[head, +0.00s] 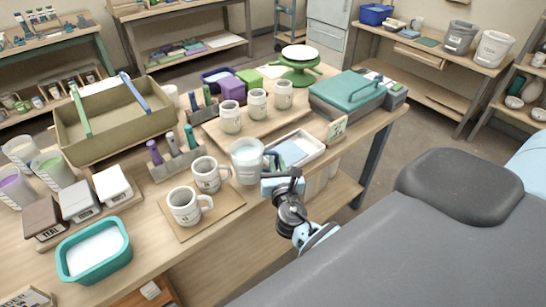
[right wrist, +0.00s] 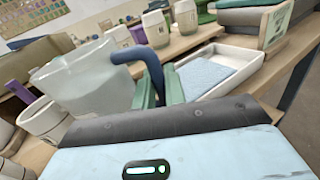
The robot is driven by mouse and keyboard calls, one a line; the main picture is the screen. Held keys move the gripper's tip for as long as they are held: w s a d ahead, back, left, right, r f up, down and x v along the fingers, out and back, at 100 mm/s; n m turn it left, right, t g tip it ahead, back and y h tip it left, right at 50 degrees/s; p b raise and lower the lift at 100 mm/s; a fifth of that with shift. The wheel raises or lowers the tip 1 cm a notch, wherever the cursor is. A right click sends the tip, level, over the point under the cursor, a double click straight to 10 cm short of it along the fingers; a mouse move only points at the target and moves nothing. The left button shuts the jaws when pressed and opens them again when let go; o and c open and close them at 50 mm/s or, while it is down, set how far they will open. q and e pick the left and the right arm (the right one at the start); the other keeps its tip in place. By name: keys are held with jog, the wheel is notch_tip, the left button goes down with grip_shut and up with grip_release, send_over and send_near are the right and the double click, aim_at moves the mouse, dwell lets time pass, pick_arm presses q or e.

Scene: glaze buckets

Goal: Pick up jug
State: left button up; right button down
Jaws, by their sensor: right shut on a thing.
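The jug (head: 247,165) is a translucent pale vessel near the front edge of the workbench, right of two mugs. In the right wrist view the jug (right wrist: 88,82) fills the left side, with its dark blue handle (right wrist: 150,62) towards me. My right gripper (head: 272,167) is at the jug's right side. Its green fingers (right wrist: 160,92) are closed around the lower part of the handle. The jug looks roughly upright in the head view. I cannot tell whether its base touches the bench. My left gripper is out of view.
Two mugs (head: 186,205) stand on a board left of the jug. A white tray (head: 309,148) lies close on the right, by a small sign (head: 336,128). A teal tub (head: 95,252) is front left.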

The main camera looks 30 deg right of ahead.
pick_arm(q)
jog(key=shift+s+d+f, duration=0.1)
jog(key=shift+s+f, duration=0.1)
pick_arm(e)
jog(key=s+a+r, duration=0.1)
jog(key=s, duration=0.9)
jog(key=shift+s+a, duration=0.4)
jog(key=shift+s+r, duration=0.1)
jog(key=shift+r, duration=0.05)
dwell(0.7)
